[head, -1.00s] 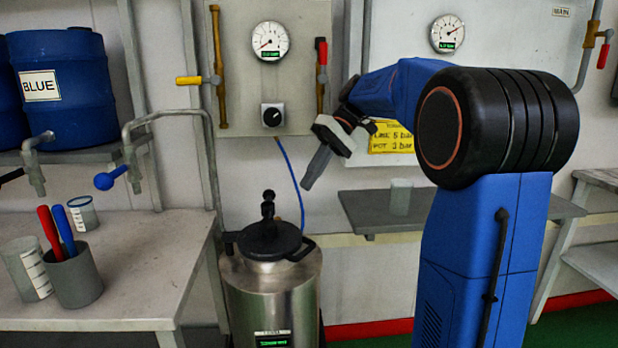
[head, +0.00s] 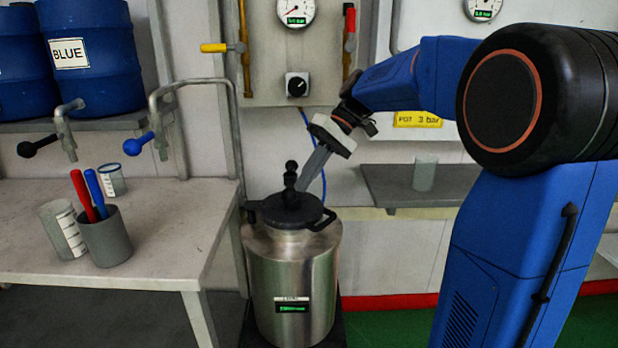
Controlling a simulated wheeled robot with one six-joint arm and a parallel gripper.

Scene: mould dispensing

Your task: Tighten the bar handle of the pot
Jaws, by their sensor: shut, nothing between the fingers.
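The pot (head: 291,265) is a steel cylinder with a small display on its front. Its black lid (head: 290,209) has side lugs and a black bar handle (head: 290,176) standing up at the centre. My gripper (head: 303,186) comes down at a slant from the upper right, its fingers shut with nothing between them. The fingertips are close beside the bar handle on its right. I cannot tell whether they touch it.
A table (head: 160,225) on the left holds a grey cup (head: 106,240) with red and blue sticks, and white measuring cups. Blue barrels (head: 90,55) with taps stand above it. A grey shelf (head: 450,185) with a cup is at right. A blue hose runs behind the pot.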

